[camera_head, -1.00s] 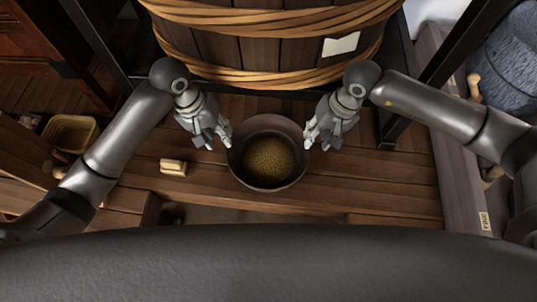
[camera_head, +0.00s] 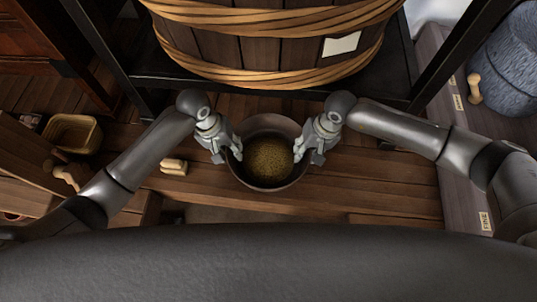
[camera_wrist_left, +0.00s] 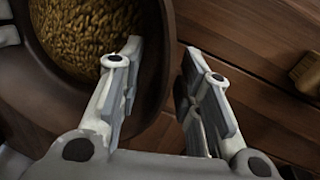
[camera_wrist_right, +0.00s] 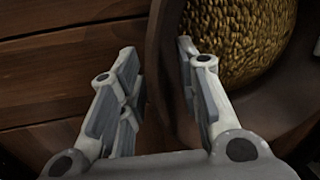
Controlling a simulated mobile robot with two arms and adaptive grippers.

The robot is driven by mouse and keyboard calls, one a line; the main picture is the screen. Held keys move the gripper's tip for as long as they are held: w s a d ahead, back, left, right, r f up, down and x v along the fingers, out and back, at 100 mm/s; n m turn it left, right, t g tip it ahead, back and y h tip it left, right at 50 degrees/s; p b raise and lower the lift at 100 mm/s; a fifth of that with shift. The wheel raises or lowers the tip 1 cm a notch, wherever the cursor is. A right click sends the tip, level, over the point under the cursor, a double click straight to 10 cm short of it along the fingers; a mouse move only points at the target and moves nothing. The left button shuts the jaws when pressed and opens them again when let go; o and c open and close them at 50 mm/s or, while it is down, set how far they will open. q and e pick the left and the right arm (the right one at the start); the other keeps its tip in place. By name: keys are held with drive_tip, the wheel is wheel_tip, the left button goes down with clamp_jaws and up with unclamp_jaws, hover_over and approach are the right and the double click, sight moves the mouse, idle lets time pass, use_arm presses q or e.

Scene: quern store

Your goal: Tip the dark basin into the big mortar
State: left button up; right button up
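The dark basin (camera_head: 268,125) stands on the wooden boards in the head view, upright, with yellow-brown grain (camera_head: 268,160) inside. My left gripper (camera_head: 235,155) is at its left rim and my right gripper (camera_head: 303,152) at its right rim. In the left wrist view the open fingers (camera_wrist_left: 165,85) stand either side of the basin wall (camera_wrist_left: 155,45), one inside over the grain. In the right wrist view the open fingers (camera_wrist_right: 158,85) straddle the opposite wall (camera_wrist_right: 160,45) likewise. A blue-grey stone-like vessel (camera_head: 508,65) at top right may be the big mortar; its opening is not clear.
A large hooped wooden tub (camera_head: 270,50) stands just behind the basin. A small pale block (camera_head: 174,167) lies to the left, with a wicker basket (camera_head: 74,134) further left. A bench (camera_head: 455,125) with a wooden peg-like piece (camera_head: 474,88) is at right.

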use_arm(q)
clamp_jaws()
use_arm(e)
clamp_jaws()
use_arm(q)
drive_tip(key=shift+r, duration=0.15)
use_arm(e)
drive_tip(key=shift+r, duration=0.15)
